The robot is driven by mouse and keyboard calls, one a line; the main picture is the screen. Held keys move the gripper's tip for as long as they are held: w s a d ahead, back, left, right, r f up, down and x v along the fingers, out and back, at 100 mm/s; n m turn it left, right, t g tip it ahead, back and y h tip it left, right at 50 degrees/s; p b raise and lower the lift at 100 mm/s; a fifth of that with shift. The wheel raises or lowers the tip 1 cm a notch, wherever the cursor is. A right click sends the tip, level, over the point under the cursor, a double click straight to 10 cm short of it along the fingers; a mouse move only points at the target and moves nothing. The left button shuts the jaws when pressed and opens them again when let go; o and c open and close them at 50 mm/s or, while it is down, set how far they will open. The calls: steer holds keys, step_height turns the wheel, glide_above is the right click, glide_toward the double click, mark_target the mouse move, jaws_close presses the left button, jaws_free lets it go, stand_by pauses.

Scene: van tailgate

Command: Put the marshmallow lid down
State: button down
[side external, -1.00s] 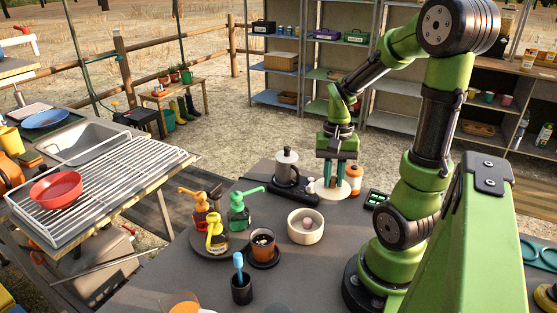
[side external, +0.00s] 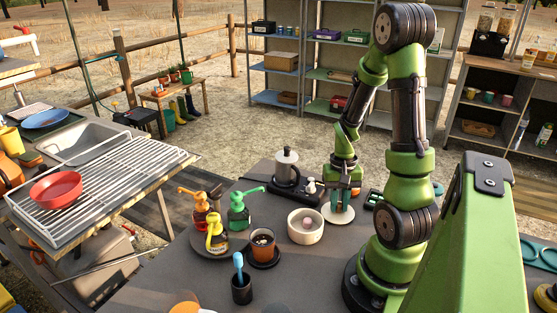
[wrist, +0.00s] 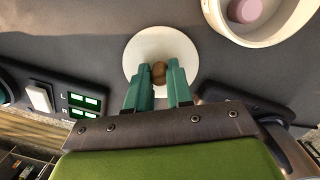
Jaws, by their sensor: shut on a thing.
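The marshmallow lid (side external: 338,215) is a pale round disc with a small brown knob, clear in the wrist view (wrist: 150,49). My gripper (side external: 341,205) is shut on the knob, its two teal fingers (wrist: 157,75) on either side of it. The lid is level and low, at or just above the dark table; I cannot tell whether it touches. The cream marshmallow bowl (side external: 292,232) stands open to the left of the lid, with a pink marshmallow (side external: 306,222) inside. The marshmallow also shows in the wrist view (wrist: 244,10).
A tray with several pump bottles (side external: 215,235) and a cup (side external: 263,241) are to the left. A panel with green displays (wrist: 84,106) lies near the lid. Some bare table is around the lid.

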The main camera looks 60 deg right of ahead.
steer(key=shift+f, duration=0.1)
steer(key=c, duration=1)
jaws_free()
step_height(320, 180, up, 12)
steer(key=d, duration=0.1)
steer(key=w+a+r+n+t, duration=0.2)
steer(key=a+r, duration=0.1)
steer(key=a, duration=0.4)
steer(key=w+a+r+n+t, duration=0.2)
steer(key=a+r+n+t, duration=0.1)
steer(key=a, duration=0.5)
steer(key=w+a+r+n+t, duration=0.2)
steer(key=a+r, duration=0.3)
steer(key=a, duration=0.3)
steer(key=shift+w+a+n+t+y, duration=0.25)
steer(key=shift+w+n+t+y, duration=0.15)
steer(key=shift+w+n, duration=0.1)
